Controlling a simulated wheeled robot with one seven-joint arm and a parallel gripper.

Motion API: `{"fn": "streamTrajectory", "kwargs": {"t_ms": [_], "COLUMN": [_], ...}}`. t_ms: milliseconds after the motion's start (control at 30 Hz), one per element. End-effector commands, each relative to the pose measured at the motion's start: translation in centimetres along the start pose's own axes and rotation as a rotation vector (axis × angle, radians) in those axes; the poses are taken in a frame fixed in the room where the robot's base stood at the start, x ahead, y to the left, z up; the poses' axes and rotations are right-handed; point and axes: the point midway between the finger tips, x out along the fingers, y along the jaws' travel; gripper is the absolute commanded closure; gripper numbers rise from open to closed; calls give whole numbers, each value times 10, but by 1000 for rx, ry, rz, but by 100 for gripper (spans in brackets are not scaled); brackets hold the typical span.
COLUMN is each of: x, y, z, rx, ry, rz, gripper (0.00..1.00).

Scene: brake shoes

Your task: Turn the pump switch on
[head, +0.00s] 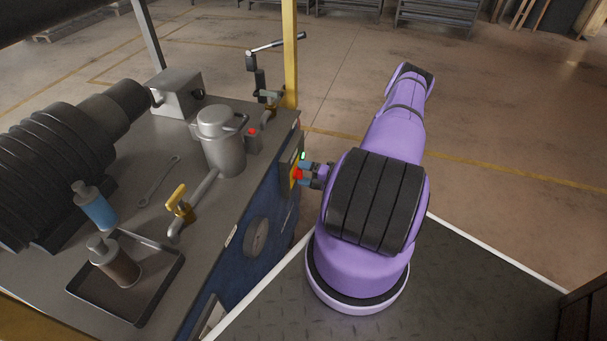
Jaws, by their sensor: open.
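A switch panel with a yellow plate (294,174) is on the right end of the blue bench side. A small green light (303,155) glows at its upper edge, and a red part shows low on it. My gripper (303,173) is open, right at this panel, with its fingers pointing left toward the red part. The fingers cover part of the panel, and I cannot tell whether they touch it or how the switch is set. A silver pump-like canister (222,150) stands on the bench, beside a small grey box with a red button (252,133).
The bench top (150,215) holds a large dark ribbed cylinder (50,165), a yellow-handled valve (178,202), a wrench (159,181), and bottles by a black tray (143,318). A yellow post (290,50) rises behind the panel. Floor to the right is clear.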

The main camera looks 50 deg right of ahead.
Motion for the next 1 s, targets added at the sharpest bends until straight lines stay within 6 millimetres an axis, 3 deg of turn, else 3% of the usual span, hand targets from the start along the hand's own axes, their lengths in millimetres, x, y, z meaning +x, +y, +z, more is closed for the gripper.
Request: {"fn": "streamTrajectory", "kwargs": {"t_ms": [233, 700, 1000], "x": [-14, -94, -109], "y": [0, 0, 0], "z": [0, 1, 0], "rx": [-1, -1, 0], "ry": [0, -1, 0], "rz": [0, -1, 0], "gripper": [21, 21, 21]}}
